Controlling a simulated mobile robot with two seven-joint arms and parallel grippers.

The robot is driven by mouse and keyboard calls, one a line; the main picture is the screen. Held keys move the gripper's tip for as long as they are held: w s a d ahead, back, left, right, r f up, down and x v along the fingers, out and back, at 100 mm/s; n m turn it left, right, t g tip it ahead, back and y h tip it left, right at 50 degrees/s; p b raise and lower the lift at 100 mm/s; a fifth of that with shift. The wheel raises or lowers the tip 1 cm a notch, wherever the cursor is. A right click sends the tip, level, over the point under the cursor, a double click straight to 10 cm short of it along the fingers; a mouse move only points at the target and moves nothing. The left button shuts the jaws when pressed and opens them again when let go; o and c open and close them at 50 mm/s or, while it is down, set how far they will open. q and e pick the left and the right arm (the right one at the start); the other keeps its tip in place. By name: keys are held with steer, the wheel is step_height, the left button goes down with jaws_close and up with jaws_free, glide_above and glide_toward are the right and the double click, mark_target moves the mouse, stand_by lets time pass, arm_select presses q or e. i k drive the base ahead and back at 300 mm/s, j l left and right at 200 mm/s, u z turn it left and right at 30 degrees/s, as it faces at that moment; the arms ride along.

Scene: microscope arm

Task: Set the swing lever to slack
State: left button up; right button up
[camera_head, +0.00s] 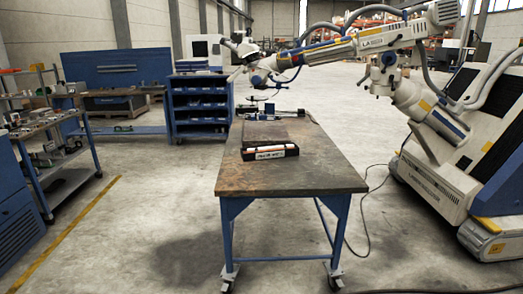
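A large white jointed arm (366,44) with blue and yellow bands reaches from the right over the table. It comes from a bulky white and black base (447,185) on the floor at the right. The arm's head end (250,60), white and dark, hangs above the table's far end. I cannot make out a swing lever or its setting; any lever on the arm is too small to tell. Neither of my grippers shows in the head view.
A blue-legged table (285,181) on casters stands ahead. A black tray (270,153) and small blue apparatus (269,110) lie on it. A cable (366,210) runs along the floor at the right. A cluttered trolley (63,160) stands left. The near floor is clear.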

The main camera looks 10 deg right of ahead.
mark_target(391, 76)
steer(key=i+j+u, duration=0.3)
steer(key=i+u, duration=0.15)
steer(key=i+j+u, duration=0.15)
steer(key=i+u, duration=0.6)
steer(key=i, duration=1.05)
steer(key=i+z, duration=0.3)
steer(key=i, duration=0.35)
steer(key=i+j+z, duration=0.3)
steer(key=i, duration=0.35)
steer(key=i+l+z, duration=0.1)
steer(key=i+z, duration=0.25)
steer(key=i, duration=0.25)
steer(key=i+z, duration=0.35)
steer(key=i, duration=0.3)
steer(key=i+j+z, duration=0.1)
steer(key=i, duration=4.15)
steer(key=i+z, duration=0.35)
steer(key=i, duration=0.3)
steer(key=i+j+z, duration=0.3)
steer(key=i, duration=0.3)
steer(key=l, duration=0.1)
